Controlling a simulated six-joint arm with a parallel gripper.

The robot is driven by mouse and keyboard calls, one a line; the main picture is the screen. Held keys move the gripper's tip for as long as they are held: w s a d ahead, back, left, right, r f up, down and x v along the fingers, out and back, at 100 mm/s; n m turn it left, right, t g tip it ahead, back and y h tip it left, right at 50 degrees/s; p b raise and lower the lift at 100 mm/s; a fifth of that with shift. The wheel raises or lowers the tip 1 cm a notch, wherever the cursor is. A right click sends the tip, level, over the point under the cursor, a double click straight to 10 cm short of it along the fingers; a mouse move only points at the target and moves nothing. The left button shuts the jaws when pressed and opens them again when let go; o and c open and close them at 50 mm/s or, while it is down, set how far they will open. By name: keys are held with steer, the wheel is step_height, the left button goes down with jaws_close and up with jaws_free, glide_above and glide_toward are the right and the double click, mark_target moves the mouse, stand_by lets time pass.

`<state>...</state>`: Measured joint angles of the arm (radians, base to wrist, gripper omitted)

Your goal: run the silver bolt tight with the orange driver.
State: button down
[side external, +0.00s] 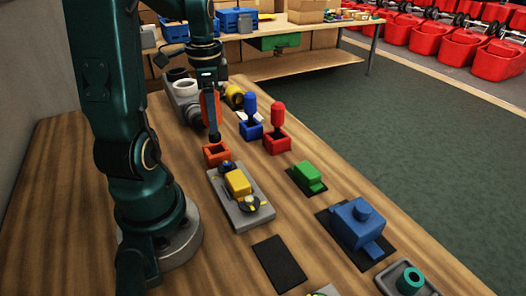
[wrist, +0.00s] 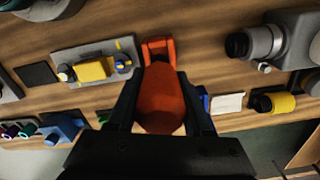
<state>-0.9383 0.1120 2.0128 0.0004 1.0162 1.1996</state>
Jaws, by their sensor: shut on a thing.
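The orange driver (side external: 209,108) is held upright between the fingers of my gripper (wrist: 161,76); its orange handle fills the middle of the wrist view (wrist: 162,105). Its dark lower end is at or just above the open orange holder (side external: 217,154); I cannot tell whether it is inside. The holder also shows beyond the handle in the wrist view (wrist: 157,46). Beside it lies a grey plate (side external: 226,202) with a yellow block (side external: 238,183). A small round fitting stands at each end of the block. The silvery-looking one (wrist: 66,73) is likely the silver bolt.
Blue (side external: 250,125) and red (side external: 277,140) holders with drivers stand close right of the orange holder. A green block (side external: 308,176) and a larger blue block (side external: 356,225) sit farther along. Grey machinery (side external: 185,92) and a yellow cylinder (side external: 234,95) are behind.

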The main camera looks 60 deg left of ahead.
step_height(320, 180, up, 4)
steer(key=shift+f, duration=0.2)
steer(key=shift+s+d+r+n, duration=0.1)
steer(key=shift+d+n, duration=0.05)
steer(key=shift+n, duration=0.15)
steer(key=d+m, duration=0.7)
steer(key=d, duration=1.1)
steer(key=shift+d+f, duration=0.1)
steer(key=shift+f, duration=2)
steer(key=c, duration=0.9)
jaws_free()
jaws_close()
